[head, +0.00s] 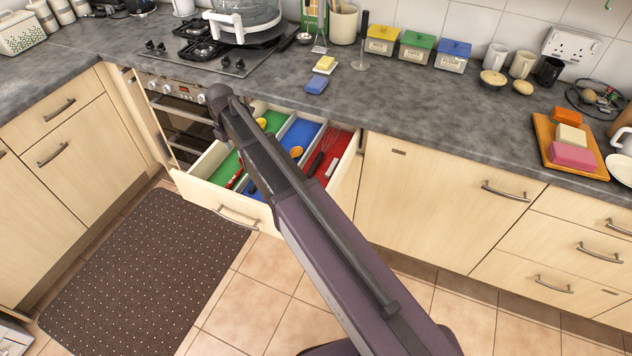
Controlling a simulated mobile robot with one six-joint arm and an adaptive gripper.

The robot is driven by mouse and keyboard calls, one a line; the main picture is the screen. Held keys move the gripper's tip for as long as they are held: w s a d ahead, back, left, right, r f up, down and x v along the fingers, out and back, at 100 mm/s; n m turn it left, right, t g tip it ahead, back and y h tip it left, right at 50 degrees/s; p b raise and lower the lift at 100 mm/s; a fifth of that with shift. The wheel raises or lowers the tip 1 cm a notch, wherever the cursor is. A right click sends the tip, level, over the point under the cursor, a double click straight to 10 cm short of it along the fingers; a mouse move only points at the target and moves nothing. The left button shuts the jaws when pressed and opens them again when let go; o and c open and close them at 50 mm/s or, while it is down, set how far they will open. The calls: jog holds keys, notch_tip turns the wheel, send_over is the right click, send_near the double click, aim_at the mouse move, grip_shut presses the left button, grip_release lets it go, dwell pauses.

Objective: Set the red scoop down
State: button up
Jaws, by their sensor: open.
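An open drawer (215,197) below the counter has green, blue and red compartments. A small red item (235,178) shows in the green compartment (226,170), partly cut off by my arm. I cannot tell whether it is the red scoop, and no other clear red scoop shows. A yellow round item (262,122) lies at the back of the green compartment and an orange one (297,152) in the blue compartment. My arm crosses over the drawer from the lower right. My gripper does not show; it may be hidden behind the arm.
A hob (215,55) is at left.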

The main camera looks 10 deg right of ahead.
jog(key=s+d+m, duration=0.7)
jog(key=m, duration=0.1)
jog(key=s+d+m, duration=0.7)
jog(key=m, duration=0.2)
jog(key=s+d+m, duration=0.6)
jog(key=d+m, duration=0.2)
jog(key=shift+s+m, duration=0.3)
jog(key=shift+s, duration=0.1)
jog(key=shift+s+d+m, duration=0.2)
jog(key=shift+s+m, duration=0.05)
jog(key=shift+m, duration=0.25)
